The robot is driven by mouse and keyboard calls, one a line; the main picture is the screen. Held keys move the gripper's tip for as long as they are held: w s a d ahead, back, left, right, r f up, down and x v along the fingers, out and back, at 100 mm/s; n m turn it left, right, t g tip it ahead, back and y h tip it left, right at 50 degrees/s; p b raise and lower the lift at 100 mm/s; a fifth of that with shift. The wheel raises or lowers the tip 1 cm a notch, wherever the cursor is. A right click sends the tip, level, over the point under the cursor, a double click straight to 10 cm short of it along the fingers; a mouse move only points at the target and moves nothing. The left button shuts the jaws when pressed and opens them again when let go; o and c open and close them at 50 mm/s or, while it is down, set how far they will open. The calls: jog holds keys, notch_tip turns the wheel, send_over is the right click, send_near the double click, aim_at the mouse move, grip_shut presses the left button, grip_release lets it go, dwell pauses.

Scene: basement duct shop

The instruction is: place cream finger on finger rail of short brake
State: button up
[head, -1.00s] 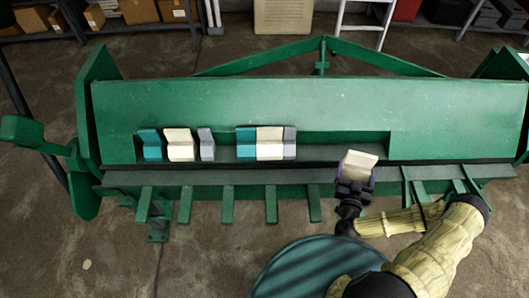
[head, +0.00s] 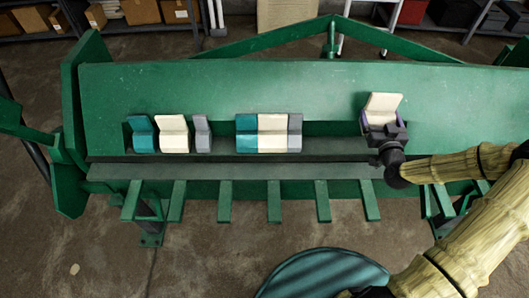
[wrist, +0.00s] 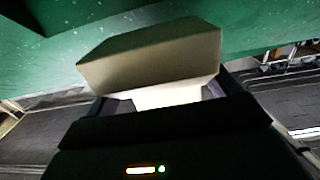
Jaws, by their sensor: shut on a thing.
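My gripper (head: 382,125) is shut on a cream finger (head: 383,104), held upright in front of the green brake's (head: 230,85) sloped face, toward the right of the rail. The held cream finger also fills the middle of the wrist view (wrist: 155,58), with green metal behind it. The finger rail (head: 340,143) is the dark ledge along the recess. On it stand a teal finger, a cream finger (head: 173,134) and a grey finger at the left, then a tight group of teal, cream (head: 272,133) and grey fingers. Whether the held finger touches the rail cannot be told.
The rail is bare between the right grey finger (head: 295,132) and my gripper. Several green arms (head: 273,200) stick out from the brake's front edge. A round dark-green top (head: 325,275) is at the bottom. Shelves with boxes (head: 140,11) stand at the back.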

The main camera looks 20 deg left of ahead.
jog(key=shift+w+a+r, duration=0.2)
jog(key=shift+w+r, duration=0.3)
jog(key=shift+r, duration=0.15)
jog(key=shift+f, duration=0.1)
jog(key=shift+f+p, duration=0.3)
jog(key=shift+f, duration=2.55)
jog(key=shift+f+p, duration=0.45)
jog(key=shift+f, duration=1.6)
jog(key=shift+f+b, duration=0.6)
jog(key=shift+b, duration=0.05)
jog(key=shift+s, duration=0.1)
